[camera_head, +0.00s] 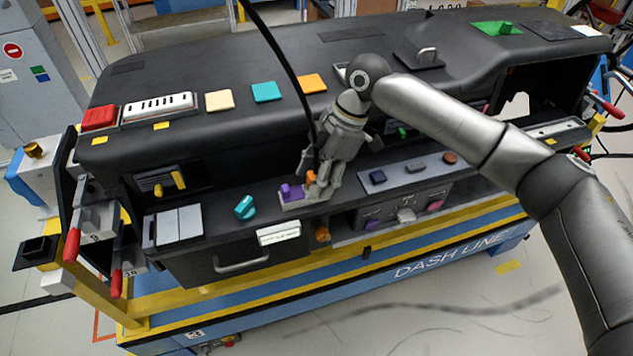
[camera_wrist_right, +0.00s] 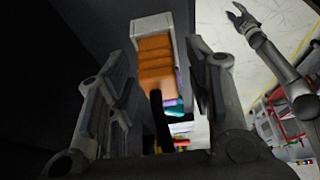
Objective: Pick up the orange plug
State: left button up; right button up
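The orange plug (camera_head: 311,177) stands on a light grey block (camera_head: 292,201) on the dashboard's front ledge, beside a purple plug (camera_head: 290,191). My right gripper (camera_head: 322,182) reaches down around it and partly hides it. In the right wrist view the orange plug (camera_wrist_right: 156,62) lies between the two fingers of my right gripper (camera_wrist_right: 160,75), with a visible gap on each side. The fingers are open. A gripper (camera_wrist_right: 240,17), seemingly my left one, shows at the upper right there, apart from everything, its fingers spread. My left gripper is not in the head view.
A black cable (camera_head: 282,60) runs down to the right gripper; its end is unclear. A teal knob (camera_head: 245,207) and a white label (camera_head: 278,234) are nearby on the left and front. A grey panel with buttons (camera_head: 414,170) lies to the right.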

grip_shut()
jog(key=shift+r, duration=0.15)
jog(key=shift+r, duration=0.65)
jog(key=s+d+r, duration=0.3)
jog(key=s+r, duration=1)
jog(key=r, duration=0.2)
jog(key=shift+s+r, duration=0.25)
jog(key=shift+s, duration=0.1)
